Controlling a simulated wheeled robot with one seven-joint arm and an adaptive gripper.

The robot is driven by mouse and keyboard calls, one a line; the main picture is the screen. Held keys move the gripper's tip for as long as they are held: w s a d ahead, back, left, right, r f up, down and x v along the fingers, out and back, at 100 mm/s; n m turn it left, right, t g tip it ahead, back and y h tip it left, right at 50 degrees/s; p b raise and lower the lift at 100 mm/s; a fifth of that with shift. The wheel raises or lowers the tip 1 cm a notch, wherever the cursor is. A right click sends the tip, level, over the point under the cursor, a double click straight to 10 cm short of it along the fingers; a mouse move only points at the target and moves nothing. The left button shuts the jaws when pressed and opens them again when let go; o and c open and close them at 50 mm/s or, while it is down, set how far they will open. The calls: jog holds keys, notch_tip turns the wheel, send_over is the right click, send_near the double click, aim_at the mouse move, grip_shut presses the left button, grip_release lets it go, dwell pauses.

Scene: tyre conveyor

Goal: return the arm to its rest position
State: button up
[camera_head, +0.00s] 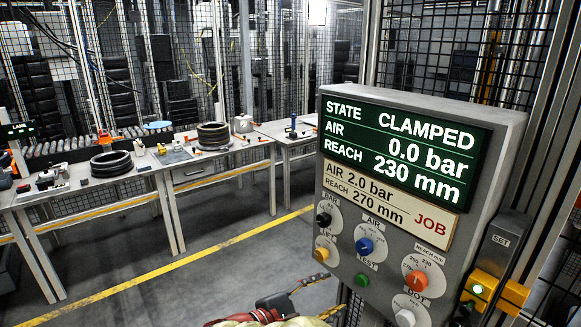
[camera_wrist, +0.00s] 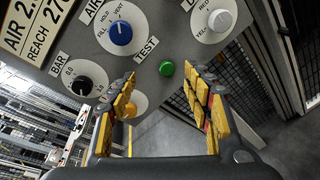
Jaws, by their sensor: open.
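My gripper (camera_wrist: 160,80) is open and empty in the wrist view, its two yellow-padded fingers spread on either side of the green TEST button (camera_wrist: 166,69). A gap to the panel seems to remain, but I cannot tell how wide. In the head view, part of my arm and gripper shows at the bottom edge, below the control panel (camera_head: 330,185). The panel's screen (camera_head: 400,146) reads CLAMPED, air 0.0 bar, reach 230 mm. The job plate (camera_head: 385,204) reads air 2.0 bar, reach 270 mm.
The panel carries a black knob (camera_head: 323,219), blue knob (camera_head: 364,246), orange knob (camera_head: 416,282) and white knob (camera_head: 405,317). A yellow latch box (camera_head: 490,290) with a lit green lamp is at right. Benches with tyres (camera_head: 111,162) stand left. Floor between is clear.

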jog(key=s+d+f+m+g+y, duration=0.2)
jog(key=s+f+m+g+y, duration=0.2)
jog(key=s, duration=0.4)
jog(key=s+d+f+m+g+y, duration=0.1)
jog(key=s+f+m+g+y, duration=0.3)
jog(key=s, duration=0.4)
jog(key=s+d+r+m+t+y, duration=0.4)
jog(key=r+m, duration=0.4)
jog(key=r, duration=0.2)
jog(key=shift+s+d+r+t+y, duration=0.15)
jog(key=shift+s+d+t+y, duration=0.25)
jog(key=shift+s+d, duration=0.55)
jog(key=shift+w+d, duration=0.1)
jog(key=shift+d, duration=0.05)
jog(key=shift+r+p, duration=0.1)
jog(key=shift+p, duration=0.25)
dwell(1.4)
